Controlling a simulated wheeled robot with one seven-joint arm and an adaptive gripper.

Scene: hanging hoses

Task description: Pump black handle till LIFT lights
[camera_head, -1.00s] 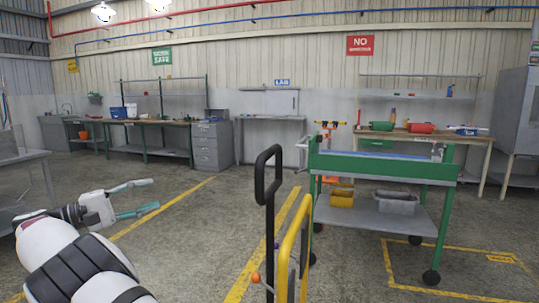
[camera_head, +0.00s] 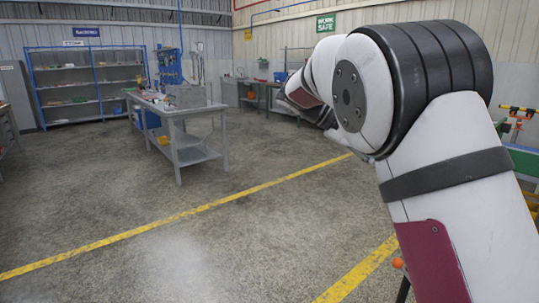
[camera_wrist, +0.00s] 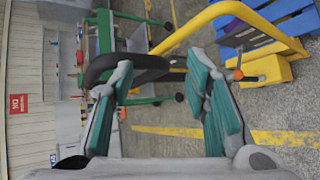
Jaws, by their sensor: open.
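The black handle (camera_wrist: 150,62) shows in the wrist view as a dark bent bar running sideways near my fingertips. My gripper (camera_wrist: 162,68) is open, its teal-padded fingers apart with the handle at their tips; the left finger overlaps part of it. I cannot tell whether they touch. In the head view my arm hides the gripper and most of the handle; only a dark lower post (camera_head: 403,290) shows beside an orange knob (camera_head: 397,263). No LIFT light is readable.
A yellow bar frame (camera_wrist: 215,12) stands beside the handle, with blue slats (camera_wrist: 265,30) behind. A green cart (camera_wrist: 104,40) is close by. In the head view a grey table (camera_head: 175,115) stands on the left, with open floor (camera_head: 200,240) before it.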

